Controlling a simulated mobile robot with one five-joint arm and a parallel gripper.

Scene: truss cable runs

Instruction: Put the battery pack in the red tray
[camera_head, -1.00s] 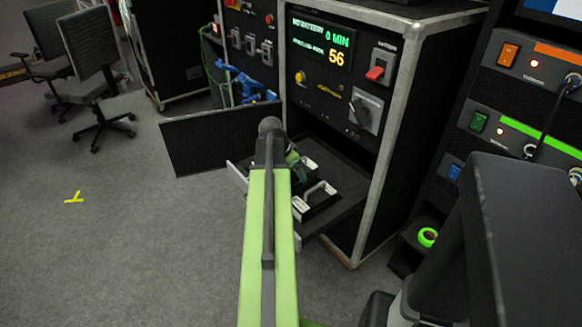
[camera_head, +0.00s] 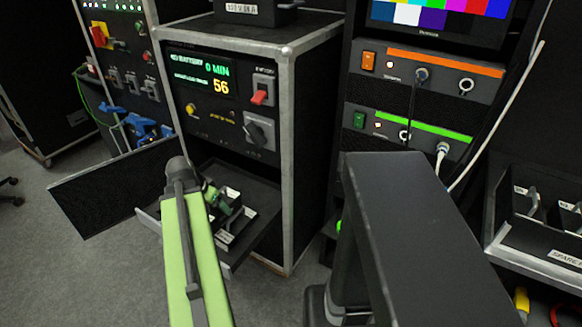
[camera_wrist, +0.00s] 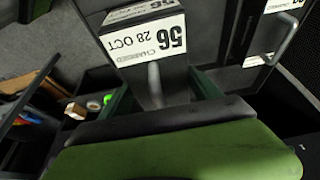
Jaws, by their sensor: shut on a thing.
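My gripper (camera_head: 218,198) is at the open drawer (camera_head: 262,222) of the black rack in the head view, partly hidden by my arm. In the wrist view my gripper (camera_wrist: 160,95) is shut on the handle of a battery pack (camera_wrist: 148,42), a dark block with white labels reading "56", "28 OCT" and "CHARGED". Whether this pack is clear of the drawer floor I cannot tell. Another pack (camera_head: 236,228) with a grey handle and white label sits in the drawer, beside the gripper. No red tray is visible.
A rack display (camera_head: 205,75) reads "0 MIN" and "56". At the right, a black holder (camera_head: 535,240) marked "SPARE" has handled packs. Open floor (camera_head: 90,270) lies at left front.

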